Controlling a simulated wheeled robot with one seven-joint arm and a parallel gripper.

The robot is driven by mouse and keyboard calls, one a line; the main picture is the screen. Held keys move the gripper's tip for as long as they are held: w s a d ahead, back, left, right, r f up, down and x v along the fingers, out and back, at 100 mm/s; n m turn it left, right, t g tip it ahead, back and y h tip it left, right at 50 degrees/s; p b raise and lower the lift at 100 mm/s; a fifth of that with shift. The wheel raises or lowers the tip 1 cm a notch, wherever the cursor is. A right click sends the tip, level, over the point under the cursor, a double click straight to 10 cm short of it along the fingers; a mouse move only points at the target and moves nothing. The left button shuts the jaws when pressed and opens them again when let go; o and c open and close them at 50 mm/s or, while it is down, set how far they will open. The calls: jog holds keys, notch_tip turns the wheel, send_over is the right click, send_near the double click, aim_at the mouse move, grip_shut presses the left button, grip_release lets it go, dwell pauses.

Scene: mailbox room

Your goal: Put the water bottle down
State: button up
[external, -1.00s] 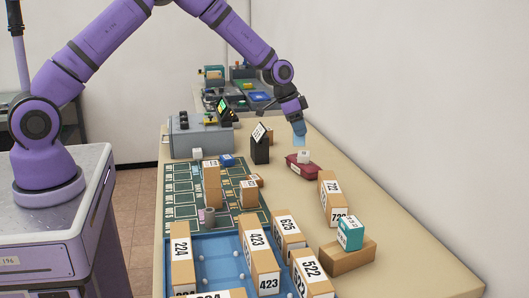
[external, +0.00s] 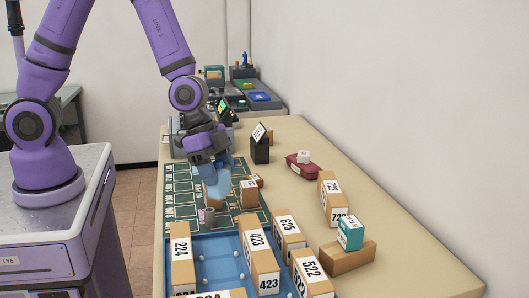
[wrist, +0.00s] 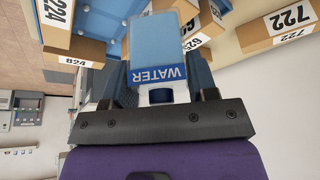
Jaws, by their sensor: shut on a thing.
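The water bottle (wrist: 158,40) is light blue with a dark blue band reading WATER. In the wrist view it sits between my fingers, its label upside down. My gripper (external: 210,165) is shut on the bottle, which also shows as a pale blue shape in the external view (external: 217,185). The bottle is tilted and appears to be held over the green marked mat (external: 180,198). I cannot tell whether its lower end touches anything.
A blue tray (external: 215,262) with numbered boxes lies in front. A black stand (external: 260,151) and red object (external: 298,168) are to the right. Bare table lies beyond them.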

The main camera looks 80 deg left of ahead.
jog(key=shift+s+d, duration=0.25)
jog(key=shift+s, duration=0.5)
jog(key=shift+s+d+f, duration=0.1)
jog(key=shift+s+f, duration=0.1)
jog(key=shift+s, duration=0.05)
jog(key=shift+f, duration=4.85)
jog(key=shift+f, duration=0.6)
jog(key=o, duration=1)
jog(key=shift+c, duration=0.2)
jog(key=shift+r, duration=0.15)
